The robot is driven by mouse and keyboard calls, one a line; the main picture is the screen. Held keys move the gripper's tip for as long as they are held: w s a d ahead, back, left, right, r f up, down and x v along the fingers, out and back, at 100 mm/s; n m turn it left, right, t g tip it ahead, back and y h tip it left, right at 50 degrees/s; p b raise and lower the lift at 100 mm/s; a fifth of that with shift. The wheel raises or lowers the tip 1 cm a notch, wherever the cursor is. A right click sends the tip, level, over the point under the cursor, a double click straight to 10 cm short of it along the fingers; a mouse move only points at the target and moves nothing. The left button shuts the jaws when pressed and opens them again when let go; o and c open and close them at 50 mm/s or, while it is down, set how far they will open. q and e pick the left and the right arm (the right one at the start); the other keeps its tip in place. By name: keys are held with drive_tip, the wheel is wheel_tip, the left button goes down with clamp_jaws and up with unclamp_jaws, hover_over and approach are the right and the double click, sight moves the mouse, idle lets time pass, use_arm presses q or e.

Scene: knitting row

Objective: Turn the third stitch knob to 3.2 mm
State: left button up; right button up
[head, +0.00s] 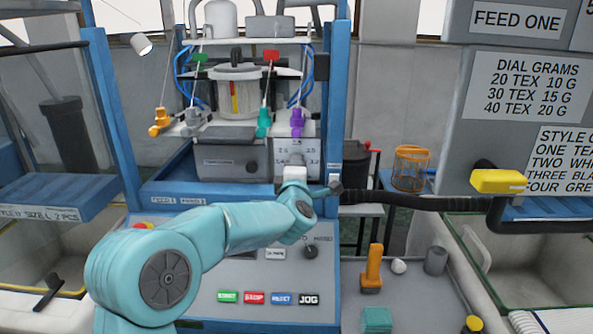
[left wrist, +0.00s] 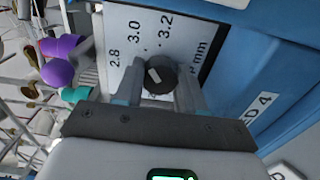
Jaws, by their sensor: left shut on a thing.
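A dark round knob (left wrist: 160,75) with a short pale mark sits on a white dial plate (left wrist: 125,20) in the left wrist view. The plate reads 2.8, 3.0, 3.2 and mm. The mark's exact reading is unclear. My left gripper (left wrist: 158,84) has one finger on each side of the knob and is shut on it. In the head view my left gripper (head: 294,163) is in front of the white dial plate (head: 312,153), and hides the knob there. Which stitch knob it is cannot be told. My right gripper is not in view.
Yarn guides, one orange (head: 160,119), one teal (head: 264,122) and one purple (head: 297,120), stand above the dial area. A black hose (head: 420,202) crosses at the right. START, STOP, RESET and JOG buttons (head: 268,298) sit on the lower panel.

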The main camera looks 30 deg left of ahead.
use_arm(q)
drive_tip(key=m, duration=0.5)
drive_tip(key=shift+d+f+p, duration=0.1)
drive_tip(key=shift+f+p, duration=0.15)
drive_tip(key=shift+p, duration=0.15)
drive_tip(key=shift+f+m, duration=0.1)
drive_tip(key=shift+m, duration=0.3)
drive_tip(key=o, duration=1.1)
drive_tip(key=shift+c, duration=0.2)
drive_tip(key=shift+r, duration=0.2)
drive_tip(key=b+v, duration=0.3)
drive_tip(key=v, duration=1.3)
drive_tip(key=shift+s+b, duration=0.25)
drive_tip(key=shift+b, duration=0.05)
drive_tip(key=shift+s+d, duration=0.1)
